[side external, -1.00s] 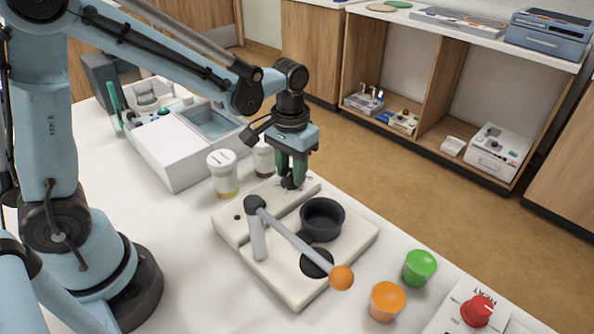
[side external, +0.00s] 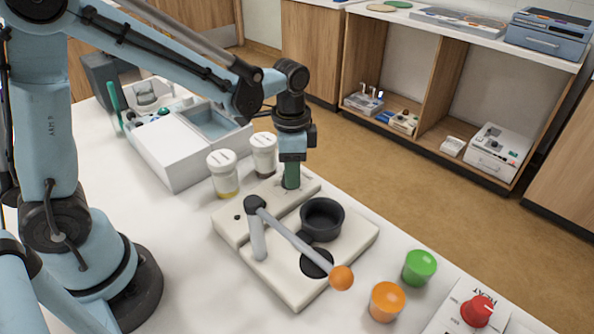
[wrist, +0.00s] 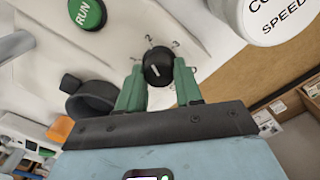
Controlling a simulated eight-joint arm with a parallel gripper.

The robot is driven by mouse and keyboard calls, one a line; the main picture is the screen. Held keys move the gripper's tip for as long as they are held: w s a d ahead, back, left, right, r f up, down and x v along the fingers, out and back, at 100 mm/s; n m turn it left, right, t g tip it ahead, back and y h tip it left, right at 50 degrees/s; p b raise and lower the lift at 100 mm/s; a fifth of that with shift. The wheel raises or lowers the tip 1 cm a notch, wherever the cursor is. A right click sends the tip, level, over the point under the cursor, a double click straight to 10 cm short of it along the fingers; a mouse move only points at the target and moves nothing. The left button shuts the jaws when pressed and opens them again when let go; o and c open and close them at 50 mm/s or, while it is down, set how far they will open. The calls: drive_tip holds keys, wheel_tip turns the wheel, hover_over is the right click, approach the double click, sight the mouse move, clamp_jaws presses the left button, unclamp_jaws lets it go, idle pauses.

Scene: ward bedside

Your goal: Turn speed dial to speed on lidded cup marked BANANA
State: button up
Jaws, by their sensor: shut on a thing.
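My gripper (wrist: 160,88) is shut on the black speed dial (wrist: 158,68), one green finger on each side of it. The dial carries a white pointer line and has small printed marks around it, among them a 2. In the side external view my gripper (side external: 291,184) points down at the back of the cream machine base (side external: 290,282), and its fingers hide the dial. Two white-lidded cups, a left one (side external: 222,175) and a right one (side external: 263,155), stand behind the base. One lid (wrist: 272,14) in the wrist view reads partly "SPEED". I cannot read BANANA on either.
The base bears a black round holder (side external: 322,219), a lever with an orange knob (side external: 341,278) and a green RUN button (wrist: 88,12). Green (side external: 420,267) and orange (side external: 387,301) cups and a red-knobbed box (side external: 478,310) stand front right. A white bin unit (side external: 180,150) is behind left.

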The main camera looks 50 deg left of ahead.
drive_tip(key=shift+m, duration=0.4)
drive_tip(key=o, duration=1)
drive_tip(key=shift+o, duration=0.2)
wheel_tip(320, 180, up, 12)
idle(0.5)
drive_tip(key=s+a+f+n+t, duration=0.3)
drive_tip(key=s+n+t, duration=0.4)
drive_tip(key=s+n, duration=0.1)
drive_tip(key=shift+a+f+n, duration=0.2)
drive_tip(key=shift+a+n, duration=0.15)
drive_tip(key=shift+n, duration=0.15)
